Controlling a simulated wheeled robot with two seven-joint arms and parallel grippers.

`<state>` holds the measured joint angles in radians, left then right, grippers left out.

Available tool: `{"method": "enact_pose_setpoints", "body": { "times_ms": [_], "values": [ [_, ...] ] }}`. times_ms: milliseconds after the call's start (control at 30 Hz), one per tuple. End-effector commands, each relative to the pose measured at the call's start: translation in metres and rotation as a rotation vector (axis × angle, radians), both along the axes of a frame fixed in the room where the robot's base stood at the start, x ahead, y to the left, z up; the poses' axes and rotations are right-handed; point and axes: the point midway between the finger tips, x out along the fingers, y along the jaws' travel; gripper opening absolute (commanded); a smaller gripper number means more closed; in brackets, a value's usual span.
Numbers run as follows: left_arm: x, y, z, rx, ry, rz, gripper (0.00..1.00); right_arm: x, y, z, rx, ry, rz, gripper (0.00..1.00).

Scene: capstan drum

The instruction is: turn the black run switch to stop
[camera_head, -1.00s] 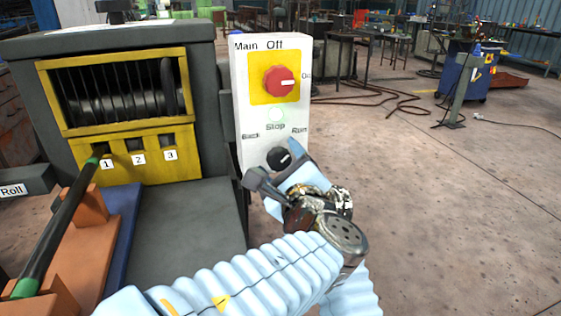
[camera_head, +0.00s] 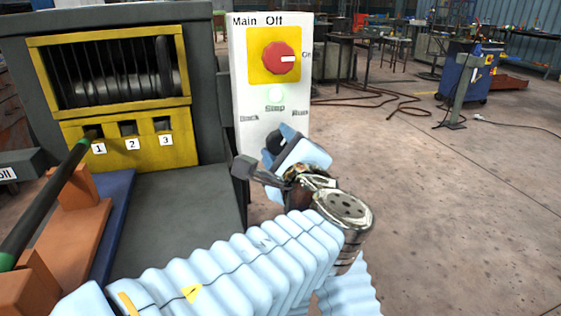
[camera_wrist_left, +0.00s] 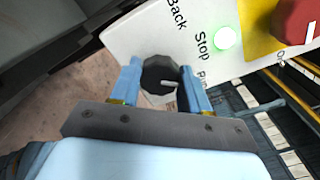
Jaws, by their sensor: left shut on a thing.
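The black run switch (camera_wrist_left: 160,72) is a round knob low on the white control panel (camera_head: 243,92). In the left wrist view it sits between the two blue fingers of my left gripper (camera_wrist_left: 162,88), which are shut on it. Its pale pointer aims to the Run side, not at the Stop label (camera_wrist_left: 203,44). In the head view my left gripper (camera_head: 285,155) covers most of the knob, so its pointer is hidden there. My right gripper is not in view.
A red main switch (camera_head: 278,58) on a yellow plate sits higher up, its pointer toward On. A pale round lamp (camera_head: 276,94) is above Stop. The yellow-framed drum machine (camera_head: 150,150) stands at left. Open floor lies at right.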

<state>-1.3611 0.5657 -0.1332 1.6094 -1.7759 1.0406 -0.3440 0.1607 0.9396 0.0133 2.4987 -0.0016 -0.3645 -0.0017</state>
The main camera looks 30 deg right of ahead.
Motion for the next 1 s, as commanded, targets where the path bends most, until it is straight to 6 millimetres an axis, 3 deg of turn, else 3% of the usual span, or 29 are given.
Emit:
{"method": "enact_pose_setpoints", "body": {
  "times_ms": [33, 233, 400, 700, 1000],
  "values": [
    [0.000, 0.001, -0.010, -0.042, 0.009, 0.001, 0.15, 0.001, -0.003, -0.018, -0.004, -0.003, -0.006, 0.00],
    [0.000, 0.001, -0.009, -0.218, 0.051, 0.002, 0.15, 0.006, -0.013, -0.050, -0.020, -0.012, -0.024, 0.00],
    [0.000, 0.001, -0.008, -0.358, 0.085, 0.002, 0.15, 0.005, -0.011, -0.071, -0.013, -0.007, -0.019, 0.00],
    [0.000, 0.001, -0.006, -0.544, 0.132, 0.002, 0.15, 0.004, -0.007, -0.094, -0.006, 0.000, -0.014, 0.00],
    [0.000, 0.001, -0.004, -0.627, 0.153, 0.003, 0.15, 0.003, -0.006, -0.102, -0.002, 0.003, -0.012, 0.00]
  ]
}}
